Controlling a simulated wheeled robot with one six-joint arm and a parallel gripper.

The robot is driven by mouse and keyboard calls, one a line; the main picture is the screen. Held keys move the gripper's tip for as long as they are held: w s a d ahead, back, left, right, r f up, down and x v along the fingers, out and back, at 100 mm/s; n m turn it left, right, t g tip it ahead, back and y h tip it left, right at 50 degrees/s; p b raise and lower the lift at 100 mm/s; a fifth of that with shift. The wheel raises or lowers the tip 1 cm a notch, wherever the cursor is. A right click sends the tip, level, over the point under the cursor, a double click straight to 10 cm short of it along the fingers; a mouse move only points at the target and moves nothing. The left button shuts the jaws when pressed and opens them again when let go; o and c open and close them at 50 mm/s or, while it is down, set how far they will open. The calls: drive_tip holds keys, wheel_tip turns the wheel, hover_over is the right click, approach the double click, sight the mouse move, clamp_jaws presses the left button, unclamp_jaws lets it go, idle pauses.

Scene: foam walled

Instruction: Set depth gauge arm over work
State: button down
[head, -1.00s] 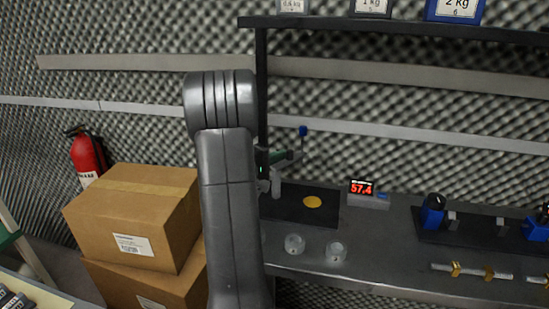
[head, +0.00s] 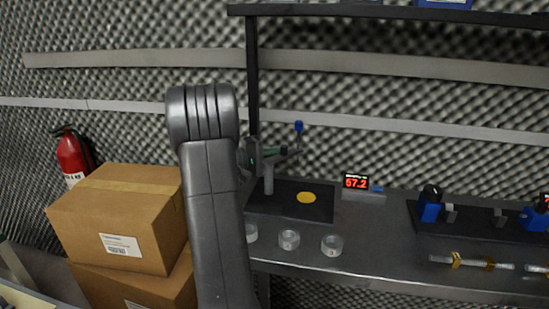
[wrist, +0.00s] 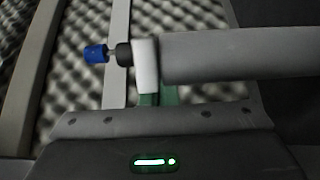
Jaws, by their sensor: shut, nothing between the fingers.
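The depth gauge stands on a black base plate (head: 270,207) on the bench. Its grey post (head: 268,181) carries a green arm (head: 272,153) that ends in a blue-topped probe (head: 299,127). A yellow disc (head: 307,197), likely the work, lies on the plate to the right of the post. In the wrist view the blue knob (wrist: 95,54), a large grey cylinder (wrist: 240,54) and a green part (wrist: 165,96) are close ahead. My gripper (wrist: 160,120) is shut and empty close to the gauge; in the head view my arm partly hides it.
A red display (head: 357,182) reads about 57.2. Clear cups (head: 289,239) stand along the bench front. Blue fixtures (head: 430,207) and a brass-fitted rod (head: 460,260) are to the right. Cardboard boxes (head: 115,220) and a fire extinguisher (head: 72,156) are at left.

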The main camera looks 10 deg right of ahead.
sight(289, 154)
drive_tip(key=m+g, duration=0.1)
drive_tip(key=g, duration=0.1)
drive_tip(key=s+d+m+g, duration=0.1)
drive_tip(key=g, duration=0.1)
drive_tip(key=m+g+b, duration=0.1)
drive_tip(key=m+g, duration=0.1)
drive_tip(key=shift+s+d, duration=0.3)
drive_tip(key=shift+d, duration=0.05)
drive_tip(key=shift+s+d+g, duration=0.3)
drive_tip(key=shift+s+g, duration=0.1)
drive_tip(key=shift+s, duration=0.15)
drive_tip(key=shift+s+d+m+g, duration=0.1)
drive_tip(key=shift+s+m+g, duration=0.1)
drive_tip(key=shift+m+g, duration=0.55)
drive_tip(key=shift+s+g, duration=0.1)
drive_tip(key=shift+g, duration=0.25)
drive_tip(key=p+v, duration=1.2)
drive_tip(key=v, duration=0.1)
drive_tip(key=shift+a+r, duration=0.35)
